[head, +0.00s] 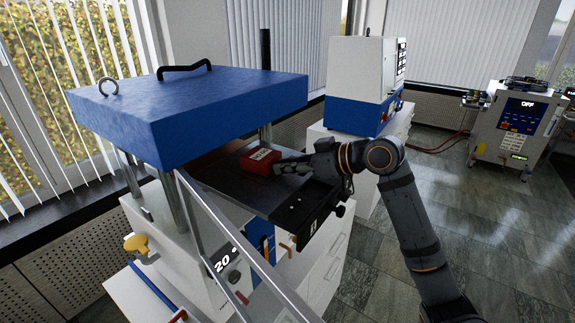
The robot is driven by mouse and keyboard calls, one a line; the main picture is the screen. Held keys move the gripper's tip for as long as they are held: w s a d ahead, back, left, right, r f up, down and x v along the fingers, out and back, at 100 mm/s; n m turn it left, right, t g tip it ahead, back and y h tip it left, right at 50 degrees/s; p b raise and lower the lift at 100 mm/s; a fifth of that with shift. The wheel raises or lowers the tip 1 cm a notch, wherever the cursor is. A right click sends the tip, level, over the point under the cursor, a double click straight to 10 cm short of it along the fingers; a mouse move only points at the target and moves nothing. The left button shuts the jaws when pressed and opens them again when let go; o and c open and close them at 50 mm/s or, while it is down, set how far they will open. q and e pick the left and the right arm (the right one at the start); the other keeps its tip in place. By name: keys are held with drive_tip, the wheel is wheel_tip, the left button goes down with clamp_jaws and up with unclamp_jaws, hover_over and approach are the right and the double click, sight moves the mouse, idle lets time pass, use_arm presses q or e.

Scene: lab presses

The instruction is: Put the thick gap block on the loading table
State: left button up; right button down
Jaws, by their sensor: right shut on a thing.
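A red block (260,162) with pale lettering on its side is at the dark loading table (237,187) of the blue-topped press. I take it to be the gap block. My right gripper (285,165) reaches in from the right and is shut on the red block. The block is at the table's surface; I cannot tell whether it rests on it or is just above. The fingertips are partly hidden by the block and the dark background. My left gripper is not in view.
The blue press top (190,98) overhangs the table's rear on steel columns. A clear guard panel with a metal frame (235,235) stands at the front left. A white and blue machine (362,85) stands behind. Open floor (490,225) lies to the right.

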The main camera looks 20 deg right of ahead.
drive_tip(key=shift+f, duration=0.35)
drive_tip(key=c, duration=1.2)
unclamp_jaws()
drive_tip(key=shift+f, duration=0.1)
drive_tip(key=shift+s+d, duration=0.1)
drive_tip(key=shift+d, duration=0.05)
drive_tip(key=v, duration=0.6)
drive_tip(key=shift+d, duration=0.15)
drive_tip(key=shift+s+d+r, duration=0.15)
drive_tip(key=shift+s+r, duration=0.2)
drive_tip(key=shift+s, duration=0.05)
